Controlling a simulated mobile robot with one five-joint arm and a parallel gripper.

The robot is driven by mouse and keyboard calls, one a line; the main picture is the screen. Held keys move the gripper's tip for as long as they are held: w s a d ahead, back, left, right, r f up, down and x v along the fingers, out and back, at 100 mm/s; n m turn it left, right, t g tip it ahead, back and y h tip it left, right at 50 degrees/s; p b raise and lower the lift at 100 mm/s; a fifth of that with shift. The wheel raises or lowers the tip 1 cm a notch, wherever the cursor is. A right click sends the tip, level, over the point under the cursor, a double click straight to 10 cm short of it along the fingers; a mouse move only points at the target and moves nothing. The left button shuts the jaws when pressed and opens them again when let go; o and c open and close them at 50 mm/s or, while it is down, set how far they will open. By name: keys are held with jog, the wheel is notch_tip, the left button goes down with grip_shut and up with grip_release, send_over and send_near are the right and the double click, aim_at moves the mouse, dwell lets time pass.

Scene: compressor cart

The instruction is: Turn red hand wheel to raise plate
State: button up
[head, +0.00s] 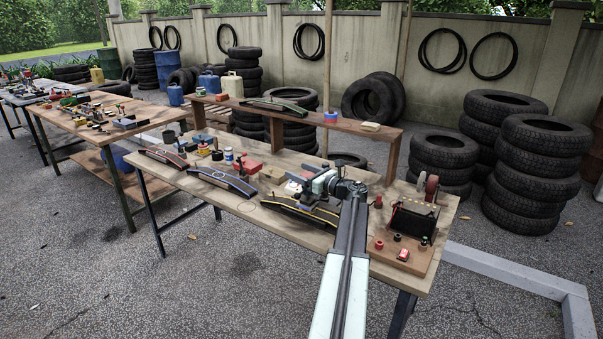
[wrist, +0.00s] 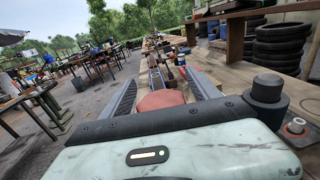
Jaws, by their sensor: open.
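A dull red, rounded piece (wrist: 160,101) shows between my fingers in the wrist view, close to the palm. It may be the red hand wheel, but its lower part is hidden by my gripper body, and I cannot tell whether a finger touches it. In the head view my gripper (head: 296,187) is low over the near workbench (head: 235,207), pointing left and largely blocking what lies under it. In the wrist view my gripper (wrist: 162,78) has its two fingers wide apart, one each side of the red piece. I cannot make out the plate.
A black box with a reddish wheel (head: 430,188) stands on a wooden board to the right, with small red and black parts before it. Curved black pieces with yellow (head: 300,213) and blue (head: 222,180) stripes lie left of my arm. A raised shelf (head: 345,122) runs behind.

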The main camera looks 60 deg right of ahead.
jog(key=c, duration=1.4)
jog(key=shift+a+n+y, duration=0.25)
jog(key=shift+n+y, duration=0.55)
jog(key=shift+y, duration=0.5)
jog(key=o, duration=1.4)
jog(key=s, duration=0.8)
jog(key=shift+w, duration=0.1)
